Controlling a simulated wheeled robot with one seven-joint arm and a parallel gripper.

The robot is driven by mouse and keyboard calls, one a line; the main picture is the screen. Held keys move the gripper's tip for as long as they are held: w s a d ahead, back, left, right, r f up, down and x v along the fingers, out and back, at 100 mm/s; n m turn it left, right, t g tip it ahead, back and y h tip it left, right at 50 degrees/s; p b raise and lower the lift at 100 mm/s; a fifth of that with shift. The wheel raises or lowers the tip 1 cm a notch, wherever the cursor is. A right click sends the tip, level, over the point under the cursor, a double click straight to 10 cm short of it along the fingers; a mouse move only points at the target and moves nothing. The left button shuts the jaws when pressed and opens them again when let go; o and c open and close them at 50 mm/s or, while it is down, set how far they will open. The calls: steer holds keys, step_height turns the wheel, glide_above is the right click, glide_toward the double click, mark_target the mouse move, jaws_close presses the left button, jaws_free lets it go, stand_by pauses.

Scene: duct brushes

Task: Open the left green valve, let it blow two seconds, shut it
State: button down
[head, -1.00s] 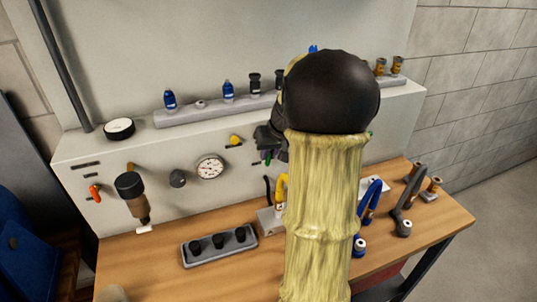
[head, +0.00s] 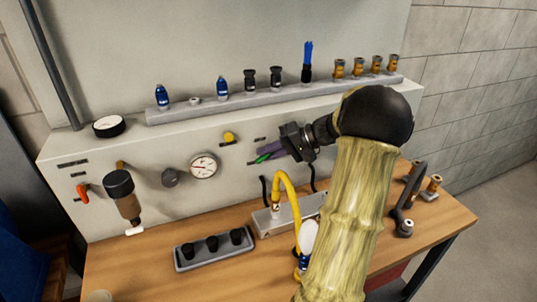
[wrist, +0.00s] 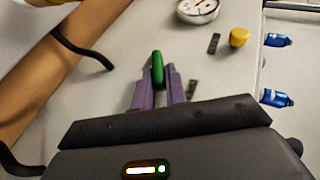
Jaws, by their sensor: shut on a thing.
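The green valve handle (head: 264,157) is on the pale panel front, right of the round gauge. My gripper (head: 274,150) reaches it from the right, and its purple fingers are shut on the handle. In the wrist view the green handle (wrist: 157,68) sticks out between the two purple fingertips (wrist: 157,82). The valve body behind it is hidden, so I cannot tell whether the valve is open or shut. No second green valve shows; my arm covers the right part of the panel.
A yellow knob (head: 229,138) is above and left of my gripper, and the gauge (head: 204,166) is further left. A yellow hose (head: 285,185) arches below on the bench. A grey rack (head: 214,248) stands in front. Blue and brass fittings line the shelf (head: 200,110).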

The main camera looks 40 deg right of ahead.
steer(key=m+t+y, duration=0.1)
steer(key=y, duration=0.1)
steer(key=f+t+y+b, duration=0.1)
steer(key=y, duration=0.1)
steer(key=shift+d+m+t+y, duration=0.2)
steer(key=shift+m+t+y, duration=0.2)
stand_by(0.4)
steer(key=c, duration=1.5)
jaws_free()
steer(key=shift+o, duration=0.2)
